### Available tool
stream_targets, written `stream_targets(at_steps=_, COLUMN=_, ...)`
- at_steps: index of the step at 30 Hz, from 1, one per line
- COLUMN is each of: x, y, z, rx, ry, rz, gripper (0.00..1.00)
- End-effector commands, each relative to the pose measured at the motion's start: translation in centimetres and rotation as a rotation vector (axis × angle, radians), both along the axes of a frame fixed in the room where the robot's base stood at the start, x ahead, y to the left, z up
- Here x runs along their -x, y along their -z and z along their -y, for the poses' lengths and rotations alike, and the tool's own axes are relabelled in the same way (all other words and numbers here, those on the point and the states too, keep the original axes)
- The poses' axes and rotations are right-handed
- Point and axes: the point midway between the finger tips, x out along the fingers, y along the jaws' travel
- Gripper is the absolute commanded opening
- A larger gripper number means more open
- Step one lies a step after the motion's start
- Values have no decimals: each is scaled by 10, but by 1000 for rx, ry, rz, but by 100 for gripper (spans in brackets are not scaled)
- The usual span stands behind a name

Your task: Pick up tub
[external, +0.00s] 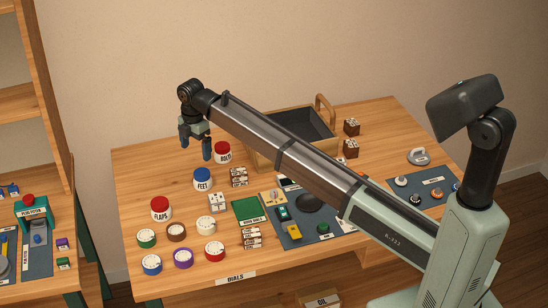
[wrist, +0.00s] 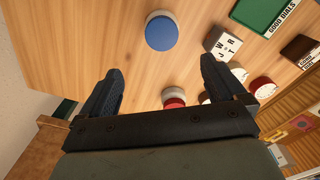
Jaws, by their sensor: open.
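Three white tubs show in the external view. The FEET tub (external: 202,180) has a blue lid, the FLAPS tub (external: 160,209) has a red lid, and another red-lidded tub (external: 222,153) stands farther back. My gripper (external: 196,148) is open and empty, above the table, up and slightly left of the FEET tub in the picture. In the wrist view, the blue lid (wrist: 161,31) lies ahead of my open fingers (wrist: 160,68). A red-lidded tub (wrist: 173,97) shows between the fingers, partly hidden by my gripper body; which one is unclear.
Several round dials (external: 183,257) stand at the table's front left. A lettered white block (external: 218,202), a green mat (external: 249,210) and a dark mat with parts (external: 315,225) lie to the right. A wooden crate (external: 262,154) stands at the back, partly behind my arm.

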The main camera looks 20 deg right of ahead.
Motion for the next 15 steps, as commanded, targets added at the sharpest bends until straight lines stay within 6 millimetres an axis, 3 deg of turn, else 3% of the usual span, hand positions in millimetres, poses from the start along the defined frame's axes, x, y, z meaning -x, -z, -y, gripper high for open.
stream_targets(at_steps=5, x=-2, y=7, z=7, rx=19, ry=5, rz=-2, gripper=97)
stream_targets(at_steps=15, x=-1, y=60, z=7, rx=17, ry=4, rz=-3, gripper=97)
